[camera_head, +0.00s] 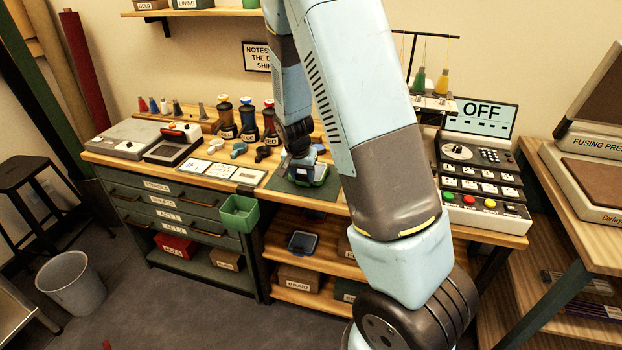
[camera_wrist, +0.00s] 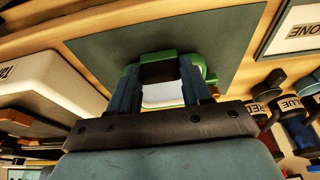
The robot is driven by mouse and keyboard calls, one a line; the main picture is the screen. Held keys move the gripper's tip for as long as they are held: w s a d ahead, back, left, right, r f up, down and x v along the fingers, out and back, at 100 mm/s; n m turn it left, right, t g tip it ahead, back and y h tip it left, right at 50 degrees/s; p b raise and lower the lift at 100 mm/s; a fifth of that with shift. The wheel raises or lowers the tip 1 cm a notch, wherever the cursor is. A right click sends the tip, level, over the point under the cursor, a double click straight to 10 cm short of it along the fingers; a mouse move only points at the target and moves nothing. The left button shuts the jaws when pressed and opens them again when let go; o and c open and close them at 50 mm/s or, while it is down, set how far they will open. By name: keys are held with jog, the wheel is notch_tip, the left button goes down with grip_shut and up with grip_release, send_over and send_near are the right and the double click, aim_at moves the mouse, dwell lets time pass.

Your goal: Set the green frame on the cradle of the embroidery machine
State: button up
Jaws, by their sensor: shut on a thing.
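The green frame (camera_head: 320,178) is at my gripper (camera_head: 303,165), low over a dark green mat on the table. In the wrist view my gripper (camera_wrist: 160,75) is shut on the green frame (camera_wrist: 128,80), with a pale inner area showing between the fingers. I cannot tell whether the frame touches the mat. The embroidery machine (camera_head: 487,212) stands to the right, its screen reading OFF. My arm covers part of the machine, and I cannot make out its cradle. A white machine body (camera_wrist: 55,85) shows at the left of the wrist view.
The dark green mat (camera_head: 273,183) lies under my gripper. Bottles with blue, red and other caps (camera_head: 248,118) stand left of it, near small clips and label cards (camera_head: 220,170). A green bin (camera_head: 240,213) hangs at the front edge.

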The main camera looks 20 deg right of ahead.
jog(key=shift+r, duration=1.75)
